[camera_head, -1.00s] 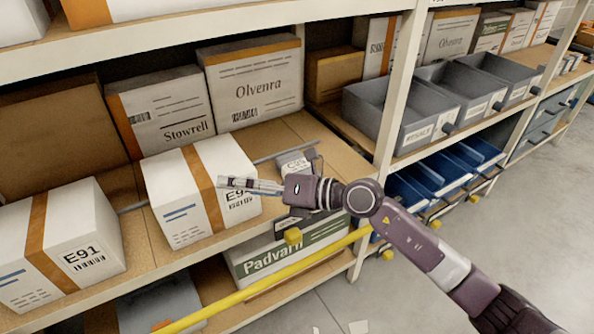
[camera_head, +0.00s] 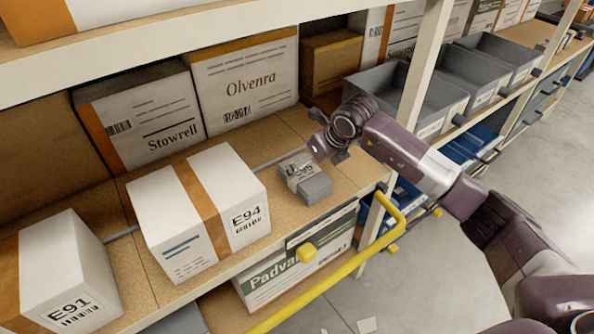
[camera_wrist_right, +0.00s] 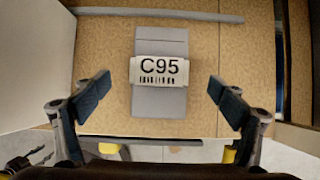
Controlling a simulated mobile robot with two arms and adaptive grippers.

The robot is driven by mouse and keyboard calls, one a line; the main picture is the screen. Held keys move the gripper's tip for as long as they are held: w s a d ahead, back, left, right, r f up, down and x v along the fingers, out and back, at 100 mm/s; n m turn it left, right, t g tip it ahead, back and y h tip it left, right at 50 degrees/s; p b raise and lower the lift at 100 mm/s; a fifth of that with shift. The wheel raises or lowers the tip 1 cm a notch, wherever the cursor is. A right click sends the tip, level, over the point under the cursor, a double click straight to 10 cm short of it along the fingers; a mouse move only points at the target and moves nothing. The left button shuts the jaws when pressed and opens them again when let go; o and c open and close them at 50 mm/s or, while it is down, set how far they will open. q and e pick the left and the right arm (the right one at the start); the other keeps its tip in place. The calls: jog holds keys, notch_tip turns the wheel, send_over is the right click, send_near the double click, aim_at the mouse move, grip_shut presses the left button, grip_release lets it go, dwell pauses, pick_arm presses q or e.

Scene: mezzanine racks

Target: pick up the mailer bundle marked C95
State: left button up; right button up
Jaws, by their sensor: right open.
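The C95 mailer bundle (camera_head: 307,180) is a small grey pack with a white label band, lying on the middle shelf to the right of the E94 box. In the right wrist view the bundle (camera_wrist_right: 160,103) is centred, its C95 label facing the camera. My right gripper (camera_head: 300,166) is above it in the head view, partly hidden by its own wrist. In the right wrist view its two dark fingers (camera_wrist_right: 161,98) are spread wide, one on each side of the bundle and apart from it. My left gripper is in neither view.
The white E94 box (camera_head: 185,205) and E91 box (camera_head: 65,270) stand to the left on the shelf. The Olvenra box (camera_head: 247,85) and Stowrell box (camera_head: 145,115) stand behind. A shelf post (camera_head: 424,65) and grey bins (camera_head: 395,85) are to the right. A yellow rail (camera_head: 335,278) runs below.

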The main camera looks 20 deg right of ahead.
aim_at(305, 173)
jog(key=shift+w+a+f+p, duration=0.1)
jog(key=shift+w+f+p, duration=0.1)
jog(key=shift+f, duration=0.3)
jog(key=shift+w+a+f+p, duration=0.1)
jog(key=shift+f+p, duration=0.05)
jog(key=shift+f, duration=0.35)
jog(key=x, duration=0.3)
jog(key=shift+f+p, duration=0.3)
jog(key=shift+p, duration=0.1)
jog(key=shift+w+f, duration=0.15)
jog(key=shift+f, duration=0.15)
jog(key=shift+w+f, duration=0.1)
jog(key=shift+f, duration=0.1)
jog(key=c, duration=0.7)
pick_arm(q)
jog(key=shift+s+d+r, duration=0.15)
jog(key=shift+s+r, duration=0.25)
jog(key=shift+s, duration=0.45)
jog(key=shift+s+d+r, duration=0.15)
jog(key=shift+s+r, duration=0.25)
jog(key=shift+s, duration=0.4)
pick_arm(e)
jog(key=c, duration=0.6)
